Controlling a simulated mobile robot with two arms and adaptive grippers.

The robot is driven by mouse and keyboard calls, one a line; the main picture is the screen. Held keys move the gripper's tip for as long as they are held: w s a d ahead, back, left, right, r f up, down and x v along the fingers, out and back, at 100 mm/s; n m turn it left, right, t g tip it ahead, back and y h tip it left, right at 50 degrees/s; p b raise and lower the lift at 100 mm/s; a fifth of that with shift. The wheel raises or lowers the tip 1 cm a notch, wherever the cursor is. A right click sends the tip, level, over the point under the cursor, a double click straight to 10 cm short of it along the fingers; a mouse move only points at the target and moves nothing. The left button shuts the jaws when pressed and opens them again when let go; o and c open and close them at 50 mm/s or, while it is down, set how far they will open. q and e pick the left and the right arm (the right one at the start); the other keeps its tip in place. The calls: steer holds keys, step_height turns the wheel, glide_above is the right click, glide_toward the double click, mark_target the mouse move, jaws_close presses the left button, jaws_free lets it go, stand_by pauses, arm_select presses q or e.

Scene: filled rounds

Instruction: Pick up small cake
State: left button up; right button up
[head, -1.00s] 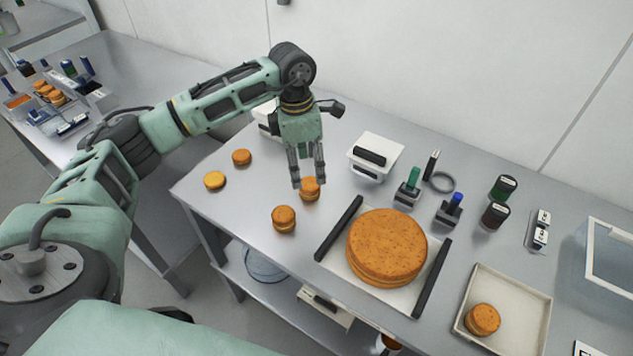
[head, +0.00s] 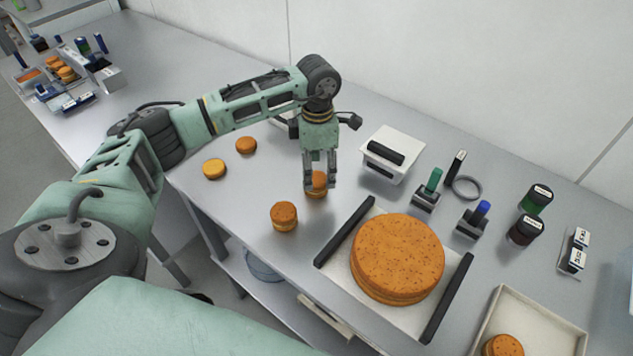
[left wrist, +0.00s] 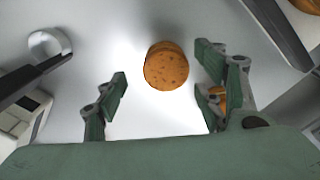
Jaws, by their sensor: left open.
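A small orange-brown round cake (head: 317,180) stands on the table under my left gripper (head: 320,187), partly hidden by its fingers. In the left wrist view this small cake (left wrist: 166,66) lies between the spread fingertips of the open, empty gripper (left wrist: 162,70). I cannot tell the remaining height gap. A second small cake (head: 284,217) stands just in front, to the left; in the left wrist view, part of a cake (left wrist: 222,103) shows behind the right finger. My right gripper is not in view.
A large cake (head: 398,255) sits on a tray with dark handles (head: 447,298) to the right. Two flat rounds (head: 214,168) lie at the left. A white box (head: 392,154), stamps (head: 426,196) and jars (head: 526,230) stand behind and right. A shallow tray (head: 545,325) holds another small cake.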

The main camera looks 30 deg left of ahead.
mark_target(315, 177)
arm_select(q)
steer(key=f, duration=0.1)
steer(key=f+p, duration=0.1)
steer(key=f, duration=0.1)
steer(key=shift+s+f+p, duration=0.3)
steer(key=shift+f+p, duration=0.05)
steer(key=shift+p, duration=0.05)
steer(key=shift+w+f, duration=0.1)
steer(key=shift+f, duration=0.35)
steer(key=c, duration=0.8)
